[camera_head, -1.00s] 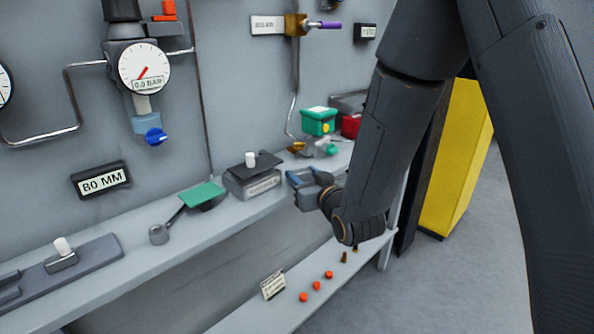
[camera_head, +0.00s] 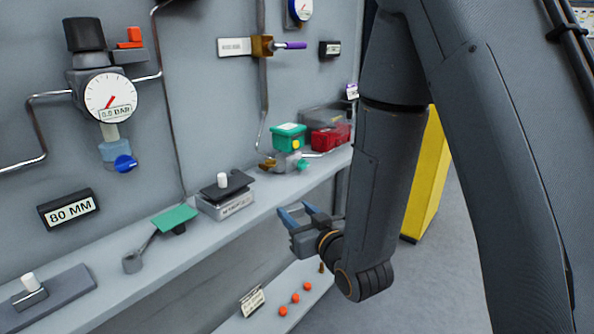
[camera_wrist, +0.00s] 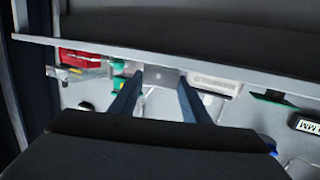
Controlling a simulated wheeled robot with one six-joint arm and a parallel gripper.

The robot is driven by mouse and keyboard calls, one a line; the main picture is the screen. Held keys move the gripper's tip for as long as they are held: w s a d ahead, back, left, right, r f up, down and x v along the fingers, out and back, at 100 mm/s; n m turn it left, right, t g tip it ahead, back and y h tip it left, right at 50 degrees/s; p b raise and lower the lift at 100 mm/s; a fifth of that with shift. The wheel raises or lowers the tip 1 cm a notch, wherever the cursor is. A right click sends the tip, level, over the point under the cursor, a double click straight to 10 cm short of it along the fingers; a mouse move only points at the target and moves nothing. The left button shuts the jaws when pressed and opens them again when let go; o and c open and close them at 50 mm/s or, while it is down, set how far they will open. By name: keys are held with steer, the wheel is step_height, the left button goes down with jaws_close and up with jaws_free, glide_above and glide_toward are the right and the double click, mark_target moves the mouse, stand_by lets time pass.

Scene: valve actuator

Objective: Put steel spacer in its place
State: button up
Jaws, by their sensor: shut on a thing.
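My gripper (camera_head: 298,212) is in front of the shelf's front edge, right of the grey block with a dark plate. Its two blue fingers also show in the wrist view (camera_wrist: 157,92), set apart with a smooth grey piece between their tips. I take this piece to be the steel spacer (camera_wrist: 160,77); its full shape is hidden, and I cannot make it out in the head view. The gripper is shut on it, clear of the shelf. Which spot is the spacer's place is not clear from the pictures.
The upper shelf (camera_head: 100,283) carries a grey block with a dark plate and white peg (camera_head: 224,193), a green plate (camera_head: 174,218), a green box (camera_head: 288,137) and a red bin (camera_head: 330,138). Several orange caps (camera_head: 295,298) stand on the lower shelf. A yellow panel (camera_head: 428,180) stands right.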

steer(key=w+d+f+m+t+h, duration=0.1)
steer(key=w+d+f+m+h, duration=0.2)
steer(key=d+f, duration=0.7)
steer(key=w+d+f+m+t+h, duration=0.1)
steer(key=d+f+m+h, duration=0.3)
steer(key=d+f, duration=0.6)
steer(key=s+d+r+n, duration=0.1)
steer(key=s+r, duration=0.2)
steer(key=s, duration=0.2)
steer(key=shift+s+d+r+h, duration=0.15)
steer(key=shift+d+r+h, duration=0.05)
steer(key=shift+r+h, duration=0.1)
steer(key=shift+d, duration=0.1)
